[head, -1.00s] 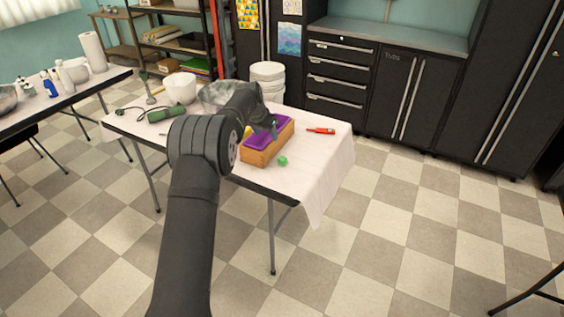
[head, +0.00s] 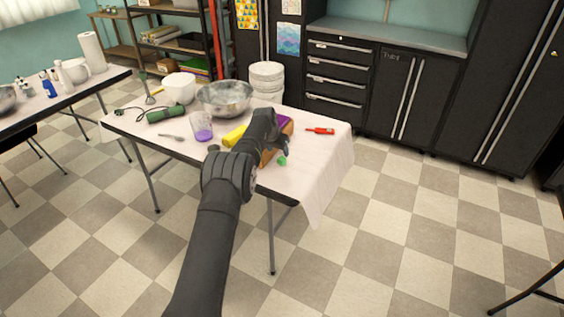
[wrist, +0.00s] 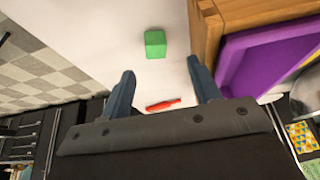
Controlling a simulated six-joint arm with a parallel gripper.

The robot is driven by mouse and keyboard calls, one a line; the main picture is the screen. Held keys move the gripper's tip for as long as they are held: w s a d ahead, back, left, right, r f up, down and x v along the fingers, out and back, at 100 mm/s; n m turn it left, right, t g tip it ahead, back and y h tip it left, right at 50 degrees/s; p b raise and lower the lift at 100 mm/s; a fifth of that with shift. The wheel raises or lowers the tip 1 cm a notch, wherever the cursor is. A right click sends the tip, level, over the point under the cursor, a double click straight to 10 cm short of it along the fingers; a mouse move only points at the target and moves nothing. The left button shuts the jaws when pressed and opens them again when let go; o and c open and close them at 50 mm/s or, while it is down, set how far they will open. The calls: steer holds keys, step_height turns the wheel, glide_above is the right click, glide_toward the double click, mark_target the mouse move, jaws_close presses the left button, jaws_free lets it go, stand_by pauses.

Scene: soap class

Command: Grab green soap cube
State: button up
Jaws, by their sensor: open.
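The green soap cube (wrist: 155,43) lies on the white tablecloth in the wrist view, a little beyond my open fingers and roughly centred between them. In the head view the cube (head: 282,161) sits near the table's front right edge, beside the wooden mold. My gripper (wrist: 160,86) is open and empty, with its two blue-grey fingertips apart. In the head view my arm hides most of the gripper, which is over the table close to the cube and mold.
A wooden mold (wrist: 207,32) with a purple liner (wrist: 262,52) stands right beside the cube. A red tool (head: 320,131) lies to the right on the cloth. A yellow item (head: 235,135), a purple-filled cup (head: 201,128) and a steel bowl (head: 225,97) are to the left.

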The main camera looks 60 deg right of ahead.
mark_target(282, 158)
steer(key=shift+s+x, duration=0.15)
steer(key=shift+x, duration=0.8)
steer(key=shift+s+x, duration=0.15)
steer(key=shift+x, duration=1.65)
steer(key=shift+a, duration=0.1)
steer(key=shift+c, duration=0.3)
steer(key=c, duration=1.1)
